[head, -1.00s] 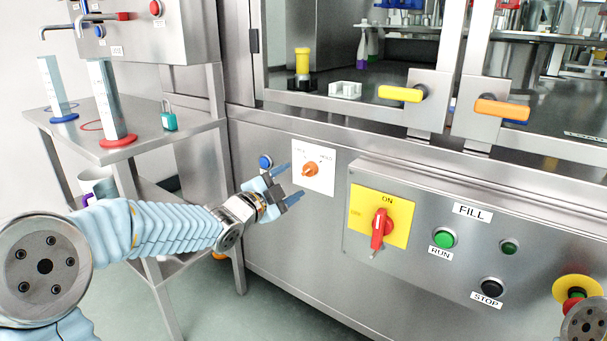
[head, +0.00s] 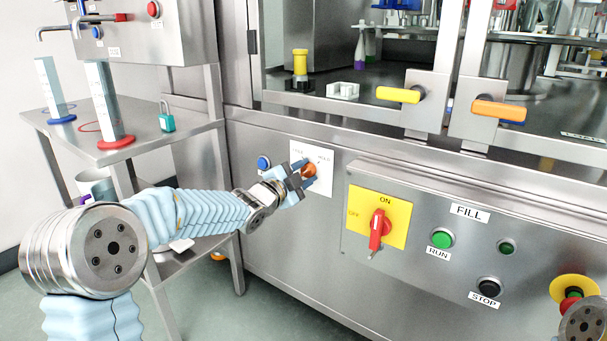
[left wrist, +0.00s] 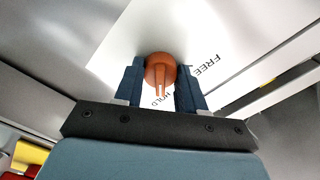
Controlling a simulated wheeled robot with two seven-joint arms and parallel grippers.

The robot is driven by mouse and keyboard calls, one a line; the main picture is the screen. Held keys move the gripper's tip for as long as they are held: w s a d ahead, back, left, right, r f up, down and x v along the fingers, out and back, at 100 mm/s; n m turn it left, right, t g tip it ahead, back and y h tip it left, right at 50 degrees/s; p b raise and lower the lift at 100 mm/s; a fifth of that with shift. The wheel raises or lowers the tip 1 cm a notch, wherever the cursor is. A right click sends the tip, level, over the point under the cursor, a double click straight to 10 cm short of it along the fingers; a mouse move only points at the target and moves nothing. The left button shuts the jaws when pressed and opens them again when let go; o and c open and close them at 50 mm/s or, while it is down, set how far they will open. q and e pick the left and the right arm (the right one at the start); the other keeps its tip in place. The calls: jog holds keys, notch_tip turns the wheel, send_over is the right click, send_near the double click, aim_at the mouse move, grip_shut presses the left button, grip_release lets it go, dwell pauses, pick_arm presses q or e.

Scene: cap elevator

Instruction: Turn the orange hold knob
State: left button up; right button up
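The orange hold knob (head: 309,171) sits on a white label plate (head: 325,178) on the steel front panel. My left gripper (head: 306,173) is at the knob, its blue fingers one on each side and apart. In the left wrist view the knob (left wrist: 160,72) shows between the fingertips of my left gripper (left wrist: 160,80), with its ridge running down the picture. The words FREE and HOLD are on the plate. Whether the fingers touch the knob is unclear. My right gripper is out of view.
A blue button (head: 263,163) is just left of the plate. A red switch on a yellow plate (head: 397,211) and the FILL panel's green RUN button (head: 442,238) lie to the right. A steel side table (head: 150,153) stands at left.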

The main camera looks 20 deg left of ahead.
pick_arm(q)
jog(key=c, duration=0.3)
jog(key=n, duration=0.3)
jog(key=shift+n, duration=0.4)
jog(key=n+p, duration=0.1)
jog(key=n, duration=0.3)
jog(key=shift+a+n, duration=0.1)
jog(key=shift+n, duration=0.2)
jog(key=n+p, duration=0.1)
jog(key=n, duration=0.3)
jog(key=shift+f+n+p, duration=0.1)
jog(key=shift+n+p, duration=0.8)
jog(key=shift+n, duration=1.9)
